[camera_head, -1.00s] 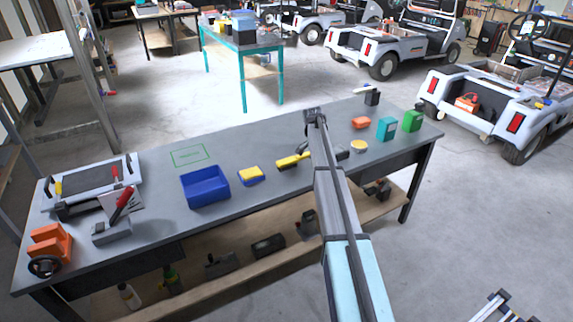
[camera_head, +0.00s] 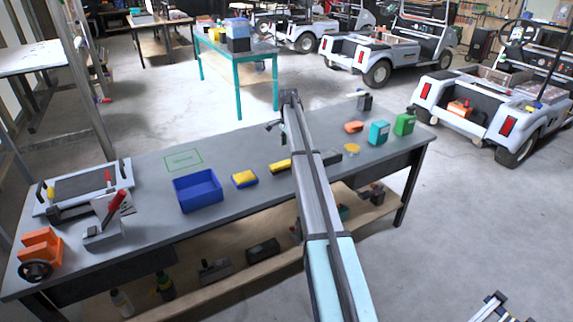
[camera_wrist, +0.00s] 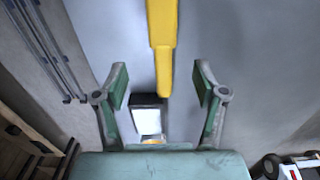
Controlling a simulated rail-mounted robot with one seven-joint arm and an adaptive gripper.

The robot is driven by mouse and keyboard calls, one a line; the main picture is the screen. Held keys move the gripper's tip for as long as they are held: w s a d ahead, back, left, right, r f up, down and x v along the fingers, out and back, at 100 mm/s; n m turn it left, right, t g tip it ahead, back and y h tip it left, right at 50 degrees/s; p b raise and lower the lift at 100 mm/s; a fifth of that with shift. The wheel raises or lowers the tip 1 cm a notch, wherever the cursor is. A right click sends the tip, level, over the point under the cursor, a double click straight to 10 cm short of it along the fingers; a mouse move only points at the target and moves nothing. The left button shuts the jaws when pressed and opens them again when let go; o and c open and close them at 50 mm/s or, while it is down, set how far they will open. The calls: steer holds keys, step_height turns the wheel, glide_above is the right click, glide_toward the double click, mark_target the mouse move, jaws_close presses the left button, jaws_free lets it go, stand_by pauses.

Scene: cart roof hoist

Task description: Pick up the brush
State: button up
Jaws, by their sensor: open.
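The brush (camera_head: 281,166) lies on the grey workbench, with its yellow handle showing left of my arm in the head view; my arm covers the rest of it. In the wrist view a long yellow handle (camera_wrist: 162,42), apparently the brush's, reaches down from the top edge to between and beyond my fingertips. My gripper (camera_wrist: 160,82) is open and empty, one green-padded finger on each side of the handle's line. Its height above the handle is hard to judge. In the head view my gripper (camera_head: 273,126) is partly hidden behind my arm.
On the workbench (camera_head: 235,150), a blue bin (camera_head: 198,191) and a yellow-blue sponge (camera_head: 245,179) stand left of the brush. An orange block (camera_head: 354,127), a yellow disc (camera_head: 352,149), a teal box (camera_head: 378,132) and a green box (camera_head: 404,124) lie right.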

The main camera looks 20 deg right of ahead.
mark_target(287, 162)
step_height(287, 162, down, 10)
steer(key=shift+w+a+r+p, duration=0.1)
steer(key=shift+w+a+p, duration=0.05)
steer(key=shift+p, duration=1.1)
steer(key=c, duration=1.3)
